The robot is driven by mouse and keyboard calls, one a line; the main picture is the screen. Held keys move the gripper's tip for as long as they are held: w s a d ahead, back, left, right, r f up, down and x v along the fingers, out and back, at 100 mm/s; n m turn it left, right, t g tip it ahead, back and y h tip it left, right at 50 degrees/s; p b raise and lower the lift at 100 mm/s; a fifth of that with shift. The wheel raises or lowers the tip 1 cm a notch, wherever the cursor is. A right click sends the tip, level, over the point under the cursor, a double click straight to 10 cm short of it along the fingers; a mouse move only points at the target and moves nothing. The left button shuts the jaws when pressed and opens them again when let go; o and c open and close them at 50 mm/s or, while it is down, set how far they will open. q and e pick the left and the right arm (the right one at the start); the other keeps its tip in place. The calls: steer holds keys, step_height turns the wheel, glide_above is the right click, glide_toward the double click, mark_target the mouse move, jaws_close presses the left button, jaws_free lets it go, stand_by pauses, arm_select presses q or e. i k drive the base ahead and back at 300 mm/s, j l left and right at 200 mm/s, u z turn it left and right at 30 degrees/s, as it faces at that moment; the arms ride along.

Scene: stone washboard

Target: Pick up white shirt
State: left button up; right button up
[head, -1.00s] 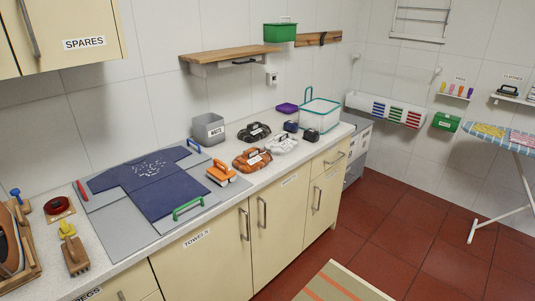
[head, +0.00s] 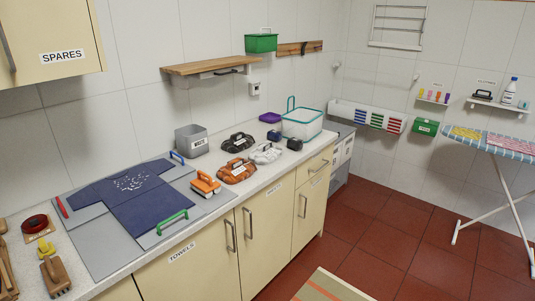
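A white crumpled bundle (head: 266,153), which looks like the white shirt, lies on the counter in the head view. It sits between a black bundle (head: 238,142) on its left and dark small objects on its right. A rust-orange bundle (head: 237,171) lies in front of it to the left. Each bundle seems to bear a small label that I cannot read. Neither of my grippers shows in this view.
A navy shirt (head: 150,206) lies flat on a grey board with a green handle (head: 172,223). An orange brush (head: 205,185), a grey bin (head: 191,140) and a teal-rimmed basket (head: 302,123) stand on the counter. A wooden shelf (head: 215,67) hangs above.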

mark_target(266, 153)
steer(key=i+l+u, duration=0.25)
steer(key=i, duration=0.35)
steer(key=i+l+u, duration=0.25)
steer(key=i+l, duration=0.25)
steer(key=i, duration=0.1)
